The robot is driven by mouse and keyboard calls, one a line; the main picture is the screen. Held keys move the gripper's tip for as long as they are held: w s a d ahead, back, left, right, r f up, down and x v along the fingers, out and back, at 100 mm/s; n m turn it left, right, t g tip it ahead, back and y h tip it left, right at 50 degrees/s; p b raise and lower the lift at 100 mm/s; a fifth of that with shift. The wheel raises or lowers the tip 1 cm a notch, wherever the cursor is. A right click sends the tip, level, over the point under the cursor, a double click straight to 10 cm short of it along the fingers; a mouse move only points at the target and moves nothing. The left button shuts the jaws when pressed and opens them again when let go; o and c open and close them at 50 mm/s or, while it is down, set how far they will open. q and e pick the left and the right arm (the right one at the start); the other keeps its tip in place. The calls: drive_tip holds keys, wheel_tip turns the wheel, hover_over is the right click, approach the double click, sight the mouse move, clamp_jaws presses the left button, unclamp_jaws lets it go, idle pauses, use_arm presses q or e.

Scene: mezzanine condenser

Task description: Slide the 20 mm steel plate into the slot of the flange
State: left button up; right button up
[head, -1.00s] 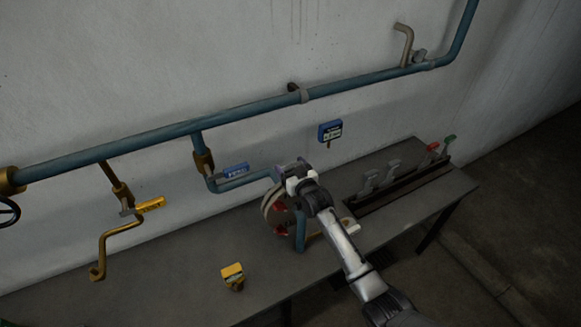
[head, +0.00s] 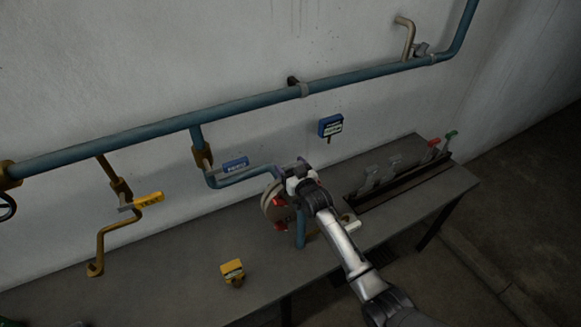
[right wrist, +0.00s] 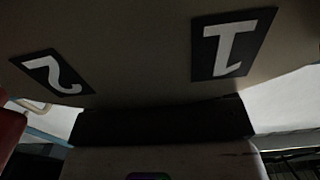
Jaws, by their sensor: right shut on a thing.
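The flange (head: 271,205) is a pale round disc with red parts, on the blue pipe above the bench. My right gripper (head: 291,176) is at its upper right side, pointing at it and partly covering it. The gripper is shut on the steel plate, which is mostly hidden behind the gripper and the flange. The slot is hidden in the head view. In the right wrist view, a broad grey-brown surface with labels 1 (right wrist: 233,43) and 2 (right wrist: 52,75) is close ahead, above a dark block (right wrist: 160,122). My left gripper is not in view.
A rack (head: 405,184) with several upright pieces, two grey, one red, one green, stands at the bench's right. A yellow block (head: 232,271) sits near the front edge. Blue pipe (head: 250,108) and a yellow-handled valve (head: 149,200) run along the wall.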

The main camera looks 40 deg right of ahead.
drive_tip(key=o, duration=1.1)
drive_tip(key=shift+s, duration=0.1)
drive_tip(key=s+a, duration=0.2)
drive_tip(key=s, duration=1.1)
drive_tip(key=shift+s+a+b, duration=0.2)
drive_tip(key=shift+a+b, duration=0.05)
drive_tip(key=shift+b, duration=0.2)
drive_tip(key=shift+f, duration=0.1)
